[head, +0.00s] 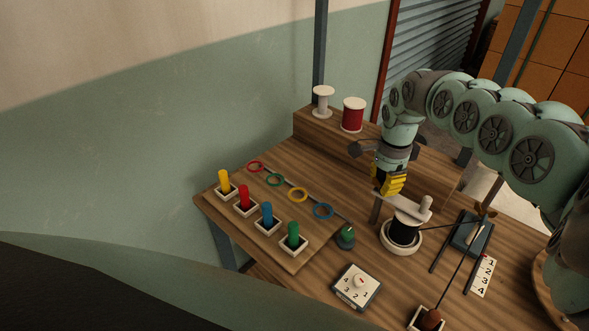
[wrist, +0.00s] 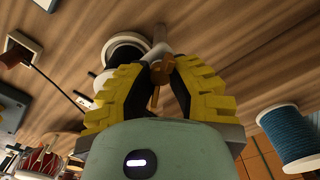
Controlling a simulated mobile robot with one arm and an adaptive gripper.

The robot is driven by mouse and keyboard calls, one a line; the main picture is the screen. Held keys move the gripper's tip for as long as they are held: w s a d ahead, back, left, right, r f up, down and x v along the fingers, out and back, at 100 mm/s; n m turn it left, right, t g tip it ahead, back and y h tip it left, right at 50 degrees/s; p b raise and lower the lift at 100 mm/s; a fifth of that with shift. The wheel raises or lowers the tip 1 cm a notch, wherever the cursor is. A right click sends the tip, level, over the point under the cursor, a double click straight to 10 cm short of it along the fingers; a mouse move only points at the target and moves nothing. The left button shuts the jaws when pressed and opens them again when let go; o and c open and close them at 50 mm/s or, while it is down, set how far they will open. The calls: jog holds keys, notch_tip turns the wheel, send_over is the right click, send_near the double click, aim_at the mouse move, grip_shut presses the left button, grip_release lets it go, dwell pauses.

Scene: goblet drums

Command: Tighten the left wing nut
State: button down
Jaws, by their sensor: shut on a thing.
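My gripper (head: 391,190) is over the right part of the wooden bench, just behind a black-wound white spool (head: 404,232). In the wrist view my gripper (wrist: 160,82) has its yellow fingers closed around a small brown-orange piece (wrist: 157,70), which looks like the wing nut. I cannot make out a second wing nut.
Colored pegs in square cups (head: 268,216) and colored rings (head: 298,195) lie to the left. A numbered dial box (head: 357,287), a green knob (head: 345,237) and a dark block (head: 472,233) with rods are nearby. White (head: 323,102) and red (head: 353,114) spools stand behind.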

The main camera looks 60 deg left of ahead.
aim_at(382, 184)
jog(key=m+p, duration=0.1)
jog(key=m, duration=0.3)
jog(key=shift+s+m+p, duration=0.1)
jog(key=shift+m+p, duration=0.2)
jog(key=shift+m, duration=0.1)
dwell(0.5)
jog(key=c, duration=0.8)
grip_release()
jog(key=shift+a+r, duration=0.1)
jog(key=shift+r, duration=5.9)
